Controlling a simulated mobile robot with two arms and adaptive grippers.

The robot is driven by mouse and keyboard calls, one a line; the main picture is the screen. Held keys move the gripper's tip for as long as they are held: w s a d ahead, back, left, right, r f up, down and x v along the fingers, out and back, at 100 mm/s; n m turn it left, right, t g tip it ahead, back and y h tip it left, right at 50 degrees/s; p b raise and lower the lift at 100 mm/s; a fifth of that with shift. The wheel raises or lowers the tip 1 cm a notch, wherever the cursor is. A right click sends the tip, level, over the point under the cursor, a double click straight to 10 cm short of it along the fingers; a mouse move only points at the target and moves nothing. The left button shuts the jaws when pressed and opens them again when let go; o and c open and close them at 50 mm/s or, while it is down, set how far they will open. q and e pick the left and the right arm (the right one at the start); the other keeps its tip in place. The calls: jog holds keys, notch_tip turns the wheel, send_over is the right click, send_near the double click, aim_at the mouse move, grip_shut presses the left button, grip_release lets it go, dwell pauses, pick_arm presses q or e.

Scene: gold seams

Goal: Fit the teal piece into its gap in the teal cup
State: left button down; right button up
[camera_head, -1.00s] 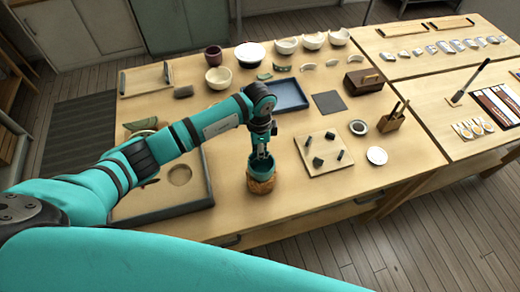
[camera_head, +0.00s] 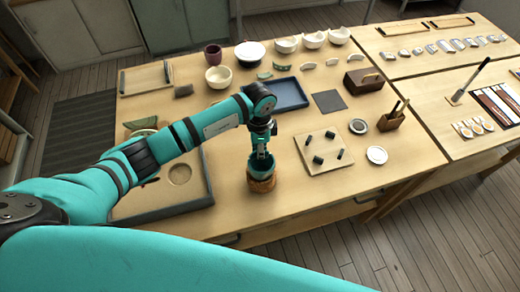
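The teal cup (camera_head: 262,168) stands upright on a round wooden block near the front edge of the table. My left gripper (camera_head: 262,152) points straight down at the cup, with its fingertips at or just inside the rim. The fingers are small and partly overlap the cup, so I cannot tell whether they are open or shut. I cannot make out the teal piece or the gap apart from the cup and fingers. My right gripper is not in view.
To the right lies a square wooden board (camera_head: 322,166) with several small dark pegs, and a white disc (camera_head: 376,155). To the left is a grey-rimmed tray (camera_head: 170,212). A blue tray (camera_head: 290,94) and several bowls stand behind. The table's front edge is close to the cup.

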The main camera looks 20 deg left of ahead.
pick_arm(q)
jog(key=shift+f, duration=0.1)
dwell(0.5)
jog(key=c, duration=0.9)
grip_release()
jog(key=shift+o, duration=0.2)
jog(key=shift+r+p, duration=2.6)
jog(key=shift+r, duration=0.45)
jog(key=shift+s+f, duration=0.1)
